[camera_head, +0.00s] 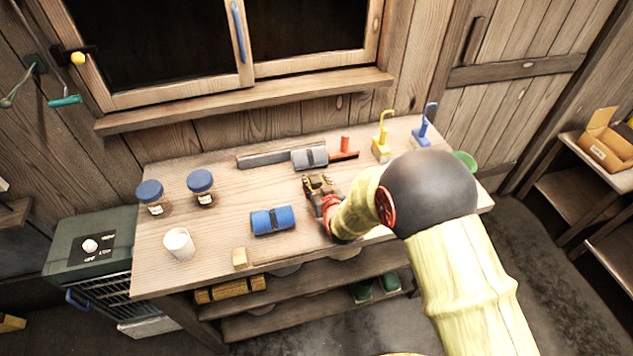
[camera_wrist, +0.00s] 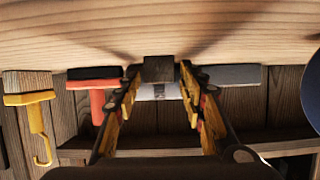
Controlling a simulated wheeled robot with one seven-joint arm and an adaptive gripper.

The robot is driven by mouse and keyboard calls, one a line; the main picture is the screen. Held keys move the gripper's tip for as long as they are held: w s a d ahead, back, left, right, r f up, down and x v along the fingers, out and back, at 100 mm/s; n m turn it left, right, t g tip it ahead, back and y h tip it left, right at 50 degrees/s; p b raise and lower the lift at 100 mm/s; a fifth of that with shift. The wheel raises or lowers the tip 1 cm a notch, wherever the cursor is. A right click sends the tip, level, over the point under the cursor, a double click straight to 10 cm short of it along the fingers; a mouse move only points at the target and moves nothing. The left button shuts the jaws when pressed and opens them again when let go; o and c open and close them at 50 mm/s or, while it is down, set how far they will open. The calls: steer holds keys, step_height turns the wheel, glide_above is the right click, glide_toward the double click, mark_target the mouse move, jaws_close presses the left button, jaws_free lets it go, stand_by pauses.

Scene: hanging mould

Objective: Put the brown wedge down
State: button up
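The brown wedge (camera_wrist: 158,69) is a small dark block between my two fingertips in the wrist view. My gripper (camera_head: 318,183) is over the middle of the workbench (camera_head: 222,230) and also shows in the wrist view (camera_wrist: 160,75). Its yellow-and-black fingers lie along both sides of the wedge and appear shut on it. The wedge is close to the bench top; I cannot tell whether it touches the wood. In the head view the wedge is too small and too covered by the fingers to make out clearly.
A blue strapped roll (camera_head: 272,220) lies left of my gripper. Behind it are a grey strapped block (camera_head: 310,157), a long grey bar (camera_head: 265,159) and a red tool (camera_head: 345,150). Yellow (camera_head: 381,145) and blue (camera_head: 423,133) hooked tools, two jars, a white cup (camera_head: 179,244) and a wooden cube (camera_head: 239,258) stand around.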

steer(key=shift+o, duration=0.2)
steer(key=shift+r, duration=0.2)
steer(key=p+v, duration=0.2)
steer(key=v, duration=1)
steer(key=shift+f, duration=0.15)
steer(key=s+d+r+m+g+h, duration=0.1)
steer(key=s+d+r+g, duration=0.1)
steer(key=d+r, duration=0.35)
steer(key=s+d+r+m+g+h, duration=0.1)
steer(key=s+d+r, duration=0.2)
steer(key=r, duration=0.6)
steer(key=s+d+r+g, duration=0.2)
steer(key=s+d+r, duration=0.2)
steer(key=s, duration=0.7)
steer(key=s+d+r+m+g+h, duration=0.1)
steer(key=s+d+r, duration=0.3)
steer(key=s, duration=0.7)
steer(key=shift+s+r+g+h, duration=0.25)
steer(key=shift+r+g+h, duration=0.05)
steer(key=shift+r+g, duration=0.3)
steer(key=shift+f, duration=0.15)
